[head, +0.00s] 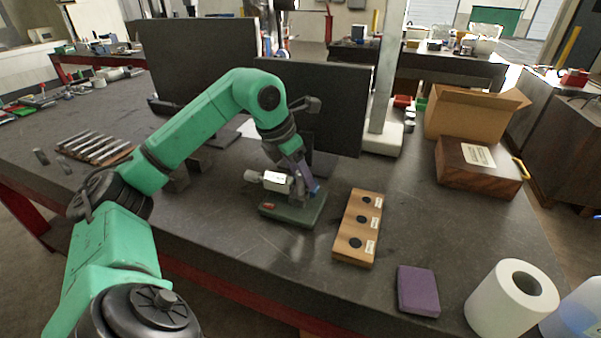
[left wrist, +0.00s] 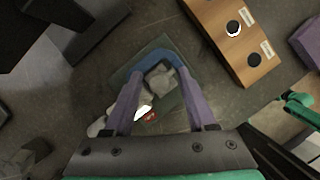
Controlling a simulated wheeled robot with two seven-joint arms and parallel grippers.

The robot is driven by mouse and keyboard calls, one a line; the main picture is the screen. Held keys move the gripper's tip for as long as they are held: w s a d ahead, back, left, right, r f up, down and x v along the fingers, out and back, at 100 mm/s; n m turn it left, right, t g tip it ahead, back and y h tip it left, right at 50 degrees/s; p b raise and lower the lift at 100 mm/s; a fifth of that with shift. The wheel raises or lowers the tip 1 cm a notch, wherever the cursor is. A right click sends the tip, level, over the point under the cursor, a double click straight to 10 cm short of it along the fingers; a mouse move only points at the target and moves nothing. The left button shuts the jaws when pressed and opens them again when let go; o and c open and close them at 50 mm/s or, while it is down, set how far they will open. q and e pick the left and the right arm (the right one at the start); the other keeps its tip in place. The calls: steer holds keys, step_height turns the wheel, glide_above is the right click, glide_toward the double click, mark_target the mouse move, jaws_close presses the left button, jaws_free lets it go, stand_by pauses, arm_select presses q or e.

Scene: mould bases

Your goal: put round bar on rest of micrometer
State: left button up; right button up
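The micrometer (head: 277,181) lies on a dark green base (head: 299,212) near the middle of the table. It has a pale body, with its thimble pointing left. It also shows in the left wrist view (left wrist: 142,112), between and below the fingers. My left gripper (head: 306,184) is low over the right end of the micrometer. In the left wrist view its purple fingers (left wrist: 160,80) stand apart, with a blue curved part beyond them. I see no bar between them. Several metal bars (head: 93,147) lie on a wooden rack at the left.
A wooden block with dark round recesses (head: 369,199) lies just right of the micrometer base. A purple block (head: 418,291) and a white roll (head: 496,309) are at the front right. A dark panel (head: 335,95) stands behind. The front left table is clear.

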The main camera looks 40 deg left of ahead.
arm_select(q)
steer(key=shift+r, duration=0.15)
steer(key=p+v, duration=0.2)
steer(key=v, duration=1)
steer(key=shift+p, duration=0.4)
